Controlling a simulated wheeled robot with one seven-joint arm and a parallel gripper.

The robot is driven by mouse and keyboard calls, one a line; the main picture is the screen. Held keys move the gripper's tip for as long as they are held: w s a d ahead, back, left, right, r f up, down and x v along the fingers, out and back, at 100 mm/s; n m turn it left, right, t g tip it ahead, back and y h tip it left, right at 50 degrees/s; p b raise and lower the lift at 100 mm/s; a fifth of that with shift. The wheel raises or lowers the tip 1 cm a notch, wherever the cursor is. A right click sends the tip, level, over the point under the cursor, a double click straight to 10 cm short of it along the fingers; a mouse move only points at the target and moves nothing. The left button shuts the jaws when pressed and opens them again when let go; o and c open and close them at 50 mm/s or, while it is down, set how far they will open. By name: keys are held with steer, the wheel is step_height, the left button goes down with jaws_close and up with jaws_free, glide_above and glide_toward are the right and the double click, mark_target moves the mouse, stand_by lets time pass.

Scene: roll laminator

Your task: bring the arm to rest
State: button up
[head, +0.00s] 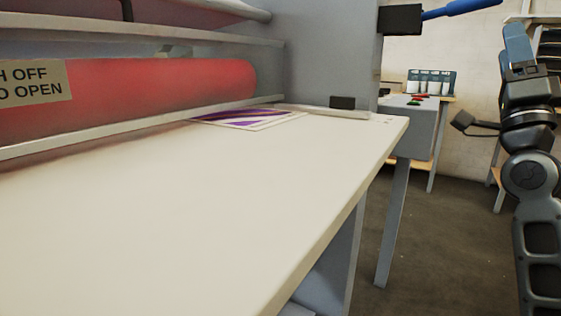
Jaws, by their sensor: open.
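My arm stands upright at the right edge of the head view, over the floor and apart from the laminator. My gripper (517,45) is at its top, pointing up and seen from the side. It is open, with nothing seen in it; the gap between its fingers is hard to make out from here. A small dark bracket sticks out left from my wrist.
The laminator's pale table (200,210) fills the left and middle. A purple and white print (250,118) lies by the red roller (160,88). A blue handle (460,8) juts right from the frame.

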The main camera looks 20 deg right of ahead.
steer(key=s+a+f+n+g+y, duration=0.15)
steer(key=a+f, duration=0.35)
steer(key=f, duration=0.5)
steer(key=a+f+n+g+y, duration=0.1)
steer(key=a+f+g+y, duration=0.1)
steer(key=a+f, duration=0.65)
steer(key=s+a+f+n+g+y, duration=0.1)
steer(key=s+a+f+n+y, duration=0.1)
steer(key=s+a+f, duration=0.3)
steer(key=s+a+f+n+y, duration=0.1)
steer(key=s+f+n, duration=0.15)
steer(key=f, duration=0.45)
steer(key=s+a+f+n+g+y, duration=0.1)
steer(key=s+a+f+n+y, duration=0.1)
steer(key=s+a+f, duration=0.3)
steer(key=s+a+f+n+g+y, duration=0.25)
steer(key=s+n, duration=0.25)
steer(key=s, duration=0.5)
steer(key=s+a+f+n+g+y, duration=0.25)
steer(key=s+a+f+n, duration=0.2)
steer(key=s, duration=0.55)
step_height(320, 180, up, 18)
steer(key=d+p, duration=0.1)
steer(key=p, duration=1.6)
steer(key=shift+y+p, duration=0.35)
steer(key=shift+y, duration=0.1)
steer(key=shift+s, duration=0.1)
